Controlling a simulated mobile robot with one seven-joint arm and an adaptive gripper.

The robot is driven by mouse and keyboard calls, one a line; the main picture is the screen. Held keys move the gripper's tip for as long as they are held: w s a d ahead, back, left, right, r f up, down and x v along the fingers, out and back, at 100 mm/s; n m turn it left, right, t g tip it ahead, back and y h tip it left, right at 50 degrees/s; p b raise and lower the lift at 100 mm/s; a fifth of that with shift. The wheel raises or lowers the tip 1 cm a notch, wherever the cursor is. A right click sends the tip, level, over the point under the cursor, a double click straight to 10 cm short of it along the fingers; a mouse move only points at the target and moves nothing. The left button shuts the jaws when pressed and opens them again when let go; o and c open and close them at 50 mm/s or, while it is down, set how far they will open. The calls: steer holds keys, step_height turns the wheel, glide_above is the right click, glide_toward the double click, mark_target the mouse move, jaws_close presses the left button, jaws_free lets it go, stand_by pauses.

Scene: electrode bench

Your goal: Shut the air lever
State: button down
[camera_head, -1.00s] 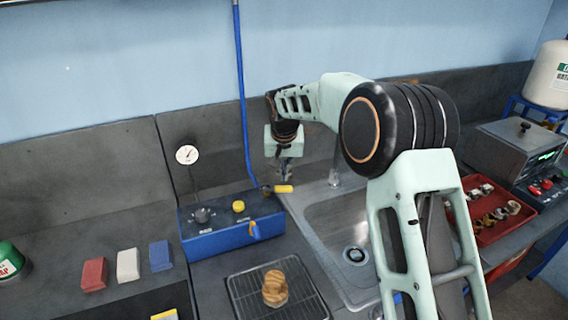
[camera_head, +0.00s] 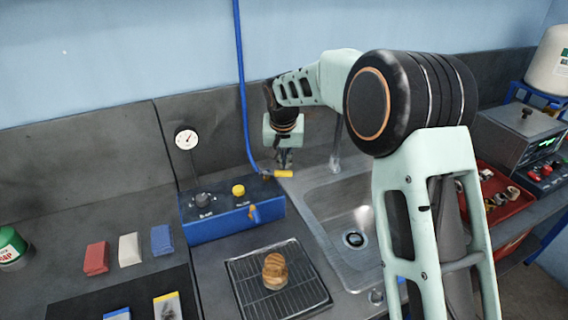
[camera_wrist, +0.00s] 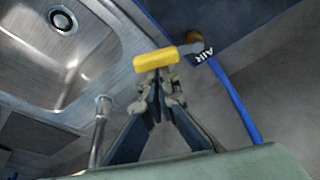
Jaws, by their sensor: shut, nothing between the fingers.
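The air lever (camera_head: 283,174) is a yellow handle at the back right corner of the blue control box (camera_head: 235,226), where the blue hose comes down. It sticks out to the right, toward the sink. In the wrist view the yellow lever (camera_wrist: 156,60) lies crosswise just beyond my fingertips, beside a tag reading AIR (camera_wrist: 203,53). My gripper (camera_head: 284,160) is shut and empty, pointing down just above and behind the lever; it also shows in the wrist view (camera_wrist: 160,80). The fingertips look very close to the lever; I cannot tell whether they touch it.
A steel sink (camera_head: 340,215) with a tap (camera_head: 336,155) lies right of the box. The blue hose (camera_head: 243,90) rises along the wall. A gauge (camera_head: 186,139) stands behind the box.

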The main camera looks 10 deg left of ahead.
steer(key=shift+s, duration=0.1)
steer(key=shift+s+d+f+m+h+b, duration=0.1)
steer(key=shift+s+m+h+b, duration=0.2)
steer(key=shift+m+b, duration=0.3)
steer(key=shift+s+d+f+m+h+b, duration=0.1)
steer(key=shift+s+m+h+b, duration=0.25)
steer(key=shift+m, duration=0.35)
steer(key=m, duration=0.2)
steer(key=s+m+b, duration=0.1)
steer(key=shift+s+r+m+h, duration=0.15)
steer(key=shift+s+m+h, duration=0.05)
steer(key=shift+m+h, duration=0.2)
steer(key=m, duration=0.1)
steer(key=s+m+h, duration=0.1)
steer(key=m, duration=0.1)
steer(key=s+m+g, duration=0.1)
steer(key=m, duration=0.1)
steer(key=shift+s+a+h, duration=0.15)
steer(key=shift+a+h, duration=0.1)
steer(key=shift+s+a+r, duration=0.1)
steer(key=shift+s, duration=0.25)
